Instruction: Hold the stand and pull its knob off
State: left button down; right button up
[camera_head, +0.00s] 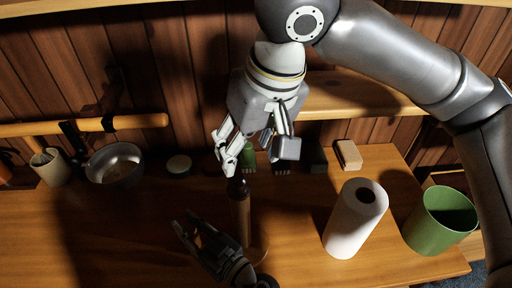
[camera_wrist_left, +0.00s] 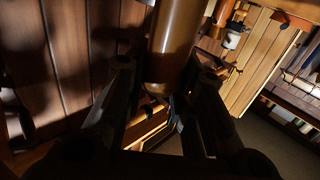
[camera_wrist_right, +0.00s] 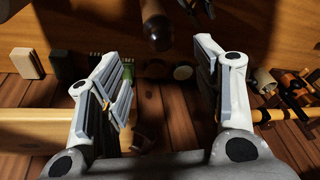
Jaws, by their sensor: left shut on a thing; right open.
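The stand (camera_head: 241,222) is a brown upright post on a round base (camera_head: 258,254), topped by a dark rounded knob (camera_head: 237,186). The knob also shows at the top of the right wrist view (camera_wrist_right: 158,32). My dark left gripper (camera_head: 212,243) is shut on the post low down; the post (camera_wrist_left: 174,50) shows between its fingers in the left wrist view. Part of the lower post is hidden by it. My white right gripper (camera_head: 256,158) is open, fingers pointing down, above and behind the knob. Nothing is between its fingers.
A white paper roll (camera_head: 352,225) and a green bin (camera_head: 440,220) stand right of the stand. A metal pan (camera_head: 115,165), a beige cup (camera_head: 49,167), a tan block (camera_head: 348,155) and a small round tin (camera_head: 179,165) line the back. The left tabletop is clear.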

aim_at(239, 176)
jog(key=f+n, duration=0.1)
jog(key=f, duration=0.2)
jog(key=w+a+f+n, duration=0.1)
jog(key=f+n, duration=0.1)
jog(key=f, duration=0.1)
jog(key=w+a+f+n+t+y, duration=0.1)
jog(key=f, duration=0.3)
jog(key=shift+a, duration=0.15)
dwell(0.4)
jog(key=c, duration=1.1)
jog(key=shift+r, duration=0.2)
jog(key=shift+r, duration=0.9)
